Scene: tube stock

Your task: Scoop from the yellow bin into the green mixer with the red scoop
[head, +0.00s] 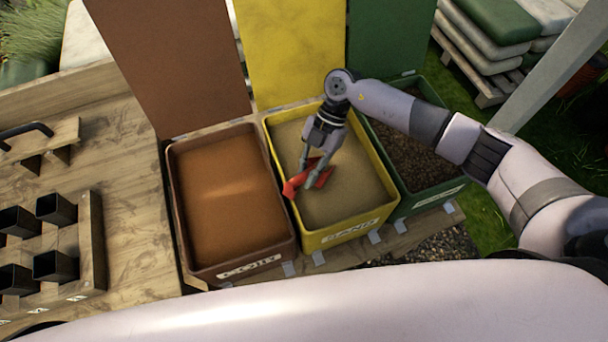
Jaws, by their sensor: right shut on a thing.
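The yellow bin (325,238), filled with pale sand, stands in the middle of three bins. My right gripper (313,172) reaches down over its left part and is shut on the red scoop (295,187). The scoop sits over the bin's left side, close to the rim; I cannot tell whether it touches the sand or carries any. The gripper fingers hide part of the scoop. No green mixer is in view; the green thing here is a bin. My left gripper is not in view.
A brown bin (283,252) stands left of the yellow one, and a green bin (437,203) of dark grains stands right. Raised lids are behind them. A wooden bench (130,240) with several black square cups (56,208) is at left. Stacked sacks (490,35) lie at upper right.

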